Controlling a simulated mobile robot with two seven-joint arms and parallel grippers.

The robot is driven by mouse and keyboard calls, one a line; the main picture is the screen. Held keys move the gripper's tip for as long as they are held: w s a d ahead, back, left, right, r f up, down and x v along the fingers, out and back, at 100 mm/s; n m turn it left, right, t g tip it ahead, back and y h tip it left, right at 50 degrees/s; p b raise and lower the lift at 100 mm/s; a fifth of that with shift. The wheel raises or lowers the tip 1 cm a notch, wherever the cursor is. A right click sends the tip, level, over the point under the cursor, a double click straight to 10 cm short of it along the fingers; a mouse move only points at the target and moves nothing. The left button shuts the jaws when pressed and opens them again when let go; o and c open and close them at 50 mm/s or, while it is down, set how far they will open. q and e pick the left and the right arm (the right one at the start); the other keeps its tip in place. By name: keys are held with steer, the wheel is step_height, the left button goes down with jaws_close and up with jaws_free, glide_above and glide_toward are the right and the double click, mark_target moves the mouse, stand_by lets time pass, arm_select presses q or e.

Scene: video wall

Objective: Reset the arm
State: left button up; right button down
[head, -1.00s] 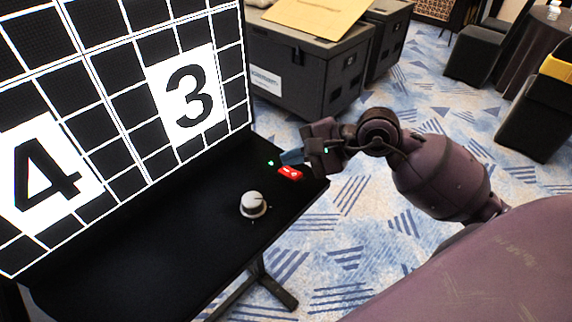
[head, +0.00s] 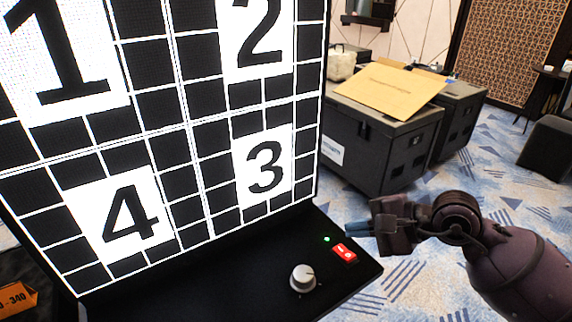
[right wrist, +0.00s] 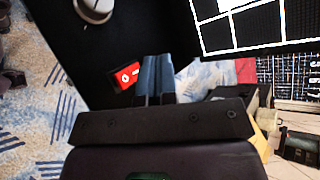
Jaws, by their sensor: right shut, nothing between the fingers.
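My right gripper (head: 357,229) is at the right edge of the black console shelf in the head view, above and beside the red rocker switch (head: 344,252). Its blue-grey fingers are shut together with nothing between them; they also show in the right wrist view (right wrist: 158,78). In that view the red switch (right wrist: 125,76) lies just left of the fingertips, apart from them as far as I can tell. A green light (head: 326,239) glows beside the switch. A silver knob (head: 302,278) stands on the shelf. My left gripper is not in view.
The video wall (head: 190,140) shows large numbers 1 to 4 on a grid, left of my arm. Dark cases (head: 375,150) with a cardboard sheet (head: 388,88) on top stand behind. The patterned carpet (head: 410,285) is open to the right of the shelf.

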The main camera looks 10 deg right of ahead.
step_height(320, 180, up, 7)
steer(key=s+a+m+t+y, duration=0.2)
steer(key=m+t+y, duration=0.45)
steer(key=m, duration=0.75)
steer(key=d+m+t+h, duration=0.6)
steer(key=m+t+h, duration=0.3)
steer(key=m, duration=0.5)
steer(key=s+d+f+m+g+h, duration=0.2)
steer(key=d+f+m+g+h, duration=0.3)
steer(key=m, duration=0.5)
steer(key=s+d+f+m+g+h, duration=0.1)
steer(key=d+f+m+g+h, duration=0.1)
steer(key=f+m+h, duration=0.55)
steer(key=s+a+f+m+g+y, duration=0.2)
steer(key=s+a+f+m+g, duration=0.1)
steer(key=s+f+m+g, duration=0.4)
steer(key=s+a+f+m+g+y, duration=0.25)
steer(key=s+f+m+g, duration=0.35)
steer(key=s, duration=0.3)
steer(key=w+f+n+t, duration=0.1)
steer(key=w+f+t, duration=0.6)
steer(key=f, duration=0.3)
steer(key=shift+a+f+t+y, duration=0.3)
steer(key=shift+a+t+y, duration=0.05)
steer(key=shift+t, duration=0.4)
